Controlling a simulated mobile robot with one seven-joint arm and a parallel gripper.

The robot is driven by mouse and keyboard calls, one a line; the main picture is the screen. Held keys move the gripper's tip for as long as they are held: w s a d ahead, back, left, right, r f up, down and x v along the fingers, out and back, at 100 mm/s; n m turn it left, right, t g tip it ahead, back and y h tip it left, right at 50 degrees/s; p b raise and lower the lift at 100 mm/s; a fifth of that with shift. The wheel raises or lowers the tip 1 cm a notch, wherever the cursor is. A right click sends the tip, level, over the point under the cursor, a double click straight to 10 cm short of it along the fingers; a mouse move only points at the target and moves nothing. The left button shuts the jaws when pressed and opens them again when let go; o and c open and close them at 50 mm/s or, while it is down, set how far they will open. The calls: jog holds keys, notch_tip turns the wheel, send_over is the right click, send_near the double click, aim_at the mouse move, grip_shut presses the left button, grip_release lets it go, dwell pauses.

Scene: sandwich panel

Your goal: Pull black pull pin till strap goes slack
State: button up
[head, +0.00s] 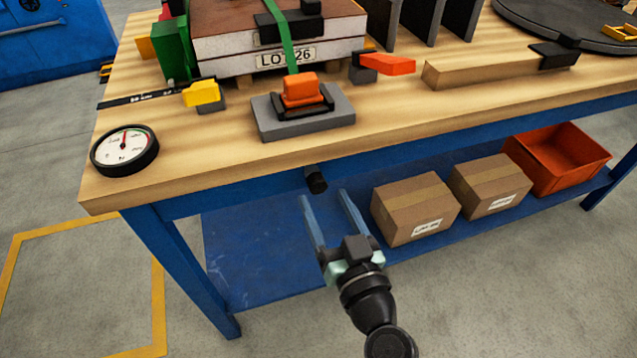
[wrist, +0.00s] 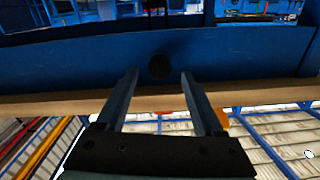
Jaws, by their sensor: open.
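The black pull pin (head: 316,179) is a short dark knob sticking out of the blue front rail below the tabletop edge. It shows in the wrist view as a dark round end (wrist: 159,67) between my fingertips as seen, set farther off. My gripper (head: 323,196) is open and empty, its two long blue-grey fingers pointing at the rail, just short of the knob. The green strap (head: 289,45) runs down over the panel stack (head: 215,45) to an orange buckle (head: 300,88) on a grey block. The strap looks straight and taut.
A dial gauge (head: 124,150) sits at the table's left front corner. A yellow piece (head: 202,93) and an orange-red piece (head: 388,64) flank the buckle. Cartons (head: 414,207) and a red bin (head: 560,158) stand on the blue lower shelf; its left part is clear.

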aim_at(319, 189)
jog(key=shift+x, duration=2.3)
jog(key=shift+c, duration=0.2)
grip_shut()
